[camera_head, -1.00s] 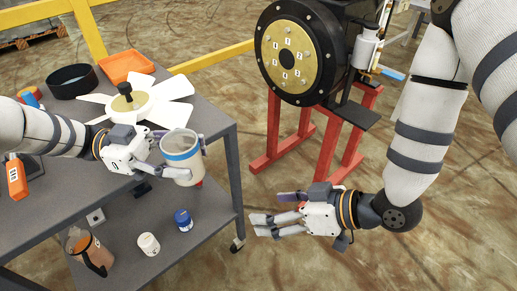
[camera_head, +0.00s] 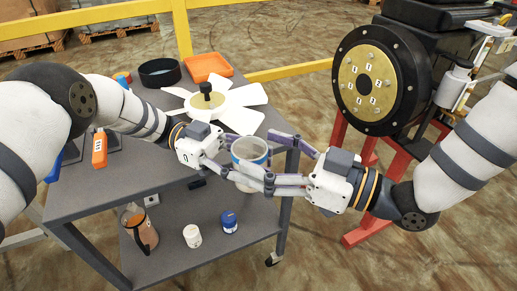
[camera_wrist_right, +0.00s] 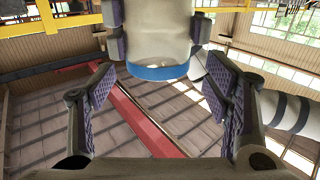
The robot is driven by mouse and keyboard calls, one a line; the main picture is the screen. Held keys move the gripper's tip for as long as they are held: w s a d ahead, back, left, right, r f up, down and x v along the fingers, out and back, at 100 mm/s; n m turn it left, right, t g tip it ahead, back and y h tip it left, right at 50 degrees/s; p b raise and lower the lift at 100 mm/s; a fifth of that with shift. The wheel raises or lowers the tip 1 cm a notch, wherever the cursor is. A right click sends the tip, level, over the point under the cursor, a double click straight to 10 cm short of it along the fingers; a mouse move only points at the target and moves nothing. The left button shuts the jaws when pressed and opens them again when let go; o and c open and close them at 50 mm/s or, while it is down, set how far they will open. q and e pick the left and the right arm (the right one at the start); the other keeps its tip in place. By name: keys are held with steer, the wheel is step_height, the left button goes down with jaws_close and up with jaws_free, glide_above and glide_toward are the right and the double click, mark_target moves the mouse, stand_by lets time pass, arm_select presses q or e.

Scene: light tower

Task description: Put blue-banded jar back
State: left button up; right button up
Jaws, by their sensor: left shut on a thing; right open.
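The blue-banded jar (camera_head: 250,156) is a pale, translucent cylinder held in the air beside the table's right edge. My left gripper (camera_head: 236,158) is shut on it from the left. My right gripper (camera_head: 285,168) is open, with its fingers reaching toward the jar from the right. In the right wrist view the jar (camera_wrist_right: 158,35) with its blue band stands ahead, between and beyond the open fingers (camera_wrist_right: 160,105). Whether the right fingers touch it is not clear. Parts of the jar are hidden behind the fingers in the head view.
The grey table (camera_head: 90,195) holds a white fan (camera_head: 225,103), an orange tray (camera_head: 208,67) and a black bowl (camera_head: 160,71). The lower shelf (camera_head: 205,262) has a brown jug (camera_head: 142,232), a white jar (camera_head: 192,236) and a blue jar (camera_head: 229,222). A black disc machine (camera_head: 383,80) stands right on red legs.

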steer(key=shift+x, duration=1.05)
steer(key=c, duration=1.2)
arm_select(q)
steer(key=o, duration=1.4)
arm_select(e)
steer(key=shift+s, duration=0.1)
steer(key=shift+c, duration=0.2)
